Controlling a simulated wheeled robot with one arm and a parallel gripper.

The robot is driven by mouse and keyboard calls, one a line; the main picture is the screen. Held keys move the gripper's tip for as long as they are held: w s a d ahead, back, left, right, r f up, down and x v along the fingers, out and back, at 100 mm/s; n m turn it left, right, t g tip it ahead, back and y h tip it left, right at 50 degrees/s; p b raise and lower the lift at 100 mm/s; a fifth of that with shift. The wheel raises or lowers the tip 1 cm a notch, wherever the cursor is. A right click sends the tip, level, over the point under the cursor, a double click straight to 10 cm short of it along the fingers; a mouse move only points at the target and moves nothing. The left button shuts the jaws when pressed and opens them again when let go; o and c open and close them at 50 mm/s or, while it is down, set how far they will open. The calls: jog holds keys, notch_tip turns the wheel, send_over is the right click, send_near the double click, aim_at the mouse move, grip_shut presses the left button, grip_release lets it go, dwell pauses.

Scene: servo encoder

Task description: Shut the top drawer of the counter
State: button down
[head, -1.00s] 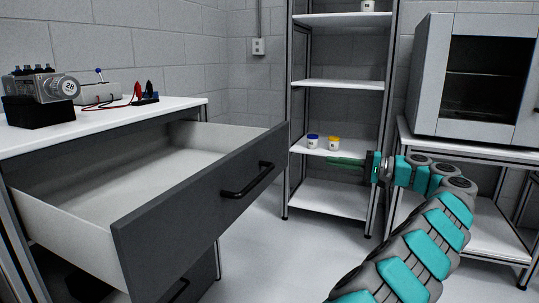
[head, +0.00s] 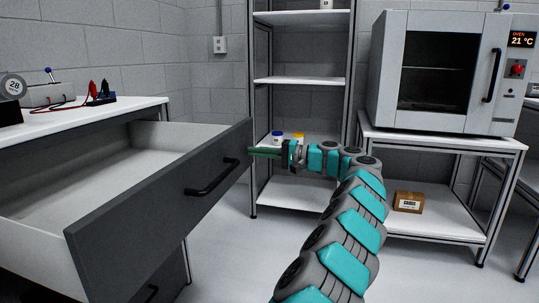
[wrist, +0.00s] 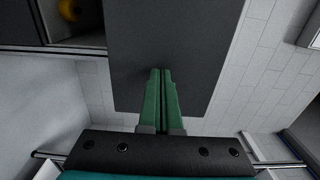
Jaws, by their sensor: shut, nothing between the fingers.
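The top drawer (head: 150,208) of the counter (head: 80,115) stands well open in the head view. Its front is dark grey with a black bar handle (head: 212,178), and its visible inside is pale and empty. My gripper (head: 252,152) is at the far right end of the drawer front, near its upper corner and beyond the handle. In the wrist view its two green fingers (wrist: 160,72) are pressed together with nothing between them. They point at a dark grey panel (wrist: 165,35) that looks like the drawer front. I cannot tell whether the tips touch it.
A shelf rack (head: 300,80) with small jars (head: 298,138) stands behind my gripper. An oven (head: 440,75) sits on a table at the right, with a cardboard box (head: 409,202) on its lower shelf. A lower drawer handle (head: 152,293) shows below. Floor around my arm is clear.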

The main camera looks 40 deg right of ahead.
jog(key=shift+w+a, duration=0.25)
jog(key=shift+w, duration=0.05)
jog(key=p, duration=0.8)
send_over(159, 158)
jog(key=v, duration=0.2)
jog(key=shift+d, duration=0.15)
jog(key=shift+x, duration=0.9)
jog(key=shift+r, duration=0.1)
